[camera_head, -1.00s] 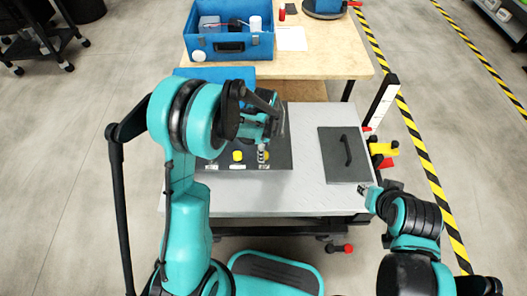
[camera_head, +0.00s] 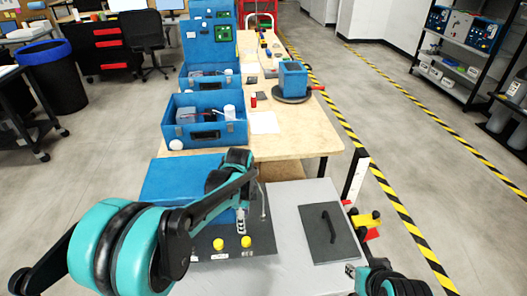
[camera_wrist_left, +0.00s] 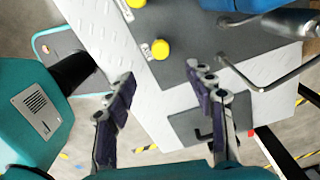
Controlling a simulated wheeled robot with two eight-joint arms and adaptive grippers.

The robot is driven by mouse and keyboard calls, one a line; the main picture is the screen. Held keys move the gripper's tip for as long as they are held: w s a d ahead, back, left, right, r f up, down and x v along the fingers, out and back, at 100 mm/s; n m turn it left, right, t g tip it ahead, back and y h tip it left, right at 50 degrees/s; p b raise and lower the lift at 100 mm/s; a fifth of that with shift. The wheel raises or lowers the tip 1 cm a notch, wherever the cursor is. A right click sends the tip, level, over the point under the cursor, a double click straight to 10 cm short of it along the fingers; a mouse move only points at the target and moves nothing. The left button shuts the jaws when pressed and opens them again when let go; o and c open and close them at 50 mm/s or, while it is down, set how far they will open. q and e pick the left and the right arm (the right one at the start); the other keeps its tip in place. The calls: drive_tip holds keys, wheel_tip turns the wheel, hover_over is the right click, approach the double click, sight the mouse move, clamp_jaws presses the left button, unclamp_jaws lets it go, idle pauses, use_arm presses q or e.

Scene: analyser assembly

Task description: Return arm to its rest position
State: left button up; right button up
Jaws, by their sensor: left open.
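My left arm (camera_head: 120,245) comes in from the left and reaches over a grey plate (camera_head: 208,265) with yellow knobs (camera_head: 246,242). My left gripper (camera_wrist_left: 163,88) is open with nothing between its fingers. In the left wrist view its fingers are spread above the bench top and the plate, beside a yellow knob (camera_wrist_left: 160,49). In the head view the left arm hides most of this gripper. My right arm (camera_head: 395,282) is at the lower right beside the bench, and its fingers are too small and cut off to read.
A bent metal bar (camera_wrist_left: 265,80) stands close to the left gripper. A dark panel with a handle (camera_head: 327,238) lies on the light bench top (camera_head: 283,203). Blue boxes (camera_head: 205,120) stand on the wooden table (camera_head: 300,145) behind. Yellow and red parts (camera_head: 367,219) stick out at the bench's right edge.

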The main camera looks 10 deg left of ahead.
use_arm(q)
drive_tip(key=s+a+r+n+t, duration=0.1)
drive_tip(key=s+r+n+t, duration=0.2)
drive_tip(key=s+n, duration=0.5)
drive_tip(key=s+a+r+n+t, duration=0.1)
drive_tip(key=s+r+n+t, duration=0.3)
drive_tip(key=s+n, duration=0.5)
drive_tip(key=shift+a+r, duration=0.25)
drive_tip(key=shift+r, duration=0.5)
